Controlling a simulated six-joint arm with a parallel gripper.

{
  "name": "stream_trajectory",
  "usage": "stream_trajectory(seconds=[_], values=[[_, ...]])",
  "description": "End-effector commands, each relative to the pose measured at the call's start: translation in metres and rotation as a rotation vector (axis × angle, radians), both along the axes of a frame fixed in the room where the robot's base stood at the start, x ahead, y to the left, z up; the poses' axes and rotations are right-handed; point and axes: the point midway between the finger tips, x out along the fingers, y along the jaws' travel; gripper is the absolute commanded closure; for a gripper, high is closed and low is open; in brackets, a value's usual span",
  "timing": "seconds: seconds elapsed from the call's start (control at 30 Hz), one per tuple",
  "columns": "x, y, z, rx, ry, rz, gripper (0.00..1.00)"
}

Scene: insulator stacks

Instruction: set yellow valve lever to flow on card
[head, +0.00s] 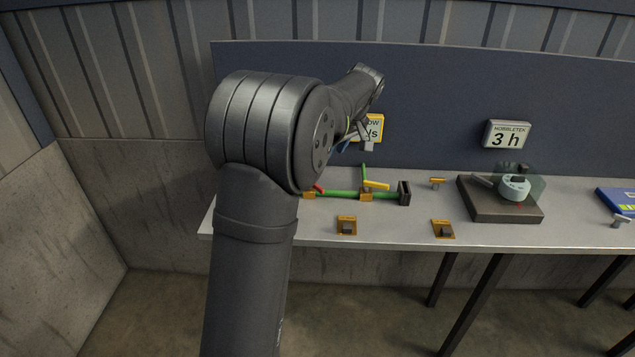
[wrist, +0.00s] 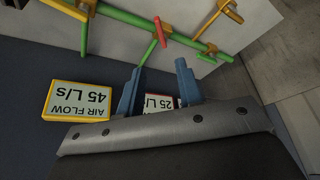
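The yellow lever (head: 376,184) sits on a green pipe (head: 345,194) along the bench, slanted slightly from the pipe's line. In the wrist view a yellow part (wrist: 66,9) shows at the top left edge, cut off. A yellow-framed card (wrist: 76,101) reads "AIR FLOW 45 L/s", upside down there; in the head view this card (head: 375,130) is partly hidden by my arm. My gripper (wrist: 160,78) is open and empty, its two blue fingers apart, in front of the wall panel and away from the lever.
A red lever (head: 318,188) sits left of the yellow one; it also shows in the wrist view (wrist: 160,32). A red-framed card (wrist: 160,101) reading "25 L/s" is partly behind my fingers. A dark block (head: 404,193) ends the pipe. A device (head: 514,187) on a brown base stands right.

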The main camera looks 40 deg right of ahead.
Motion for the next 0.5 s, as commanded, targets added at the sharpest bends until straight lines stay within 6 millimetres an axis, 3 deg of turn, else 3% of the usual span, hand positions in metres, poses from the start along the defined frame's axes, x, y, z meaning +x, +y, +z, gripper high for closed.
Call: stream_trajectory(seconds=[0.5], values=[[0.041, -0.002, -0.099, 0.002, 0.003, 0.0, 0.67]])
